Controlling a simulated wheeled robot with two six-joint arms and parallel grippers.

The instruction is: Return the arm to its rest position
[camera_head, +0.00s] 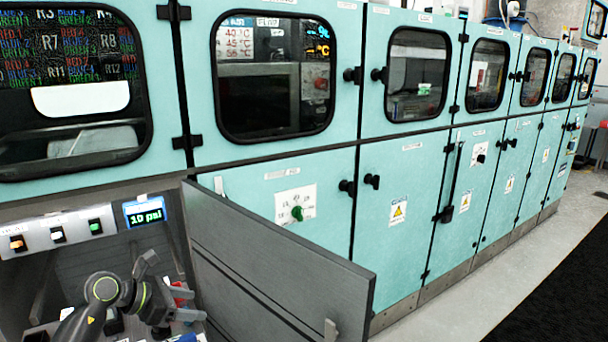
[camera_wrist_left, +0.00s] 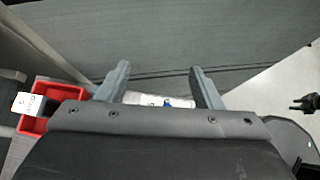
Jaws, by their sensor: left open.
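My left arm (camera_head: 95,300) comes in from the lower left of the head view, inside a grey open-fronted compartment. My left gripper (camera_head: 167,288) is open, with its two grey fingers spread and nothing visible between them. In the left wrist view the gripper (camera_wrist_left: 160,70) also shows apart fingers, pointing toward a grey panel. A white item with a small blue mark shows beyond the fingers, partly hidden by the gripper body. My right gripper is in neither view.
A grey open door (camera_head: 275,262) stands just right of the gripper. Behind the arm are a switch panel (camera_head: 60,236) and a display reading 10 psi (camera_head: 144,212). A red bin (camera_wrist_left: 68,88) with a white-labelled item (camera_wrist_left: 30,104) sits at left. Open floor (camera_head: 470,300) lies right.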

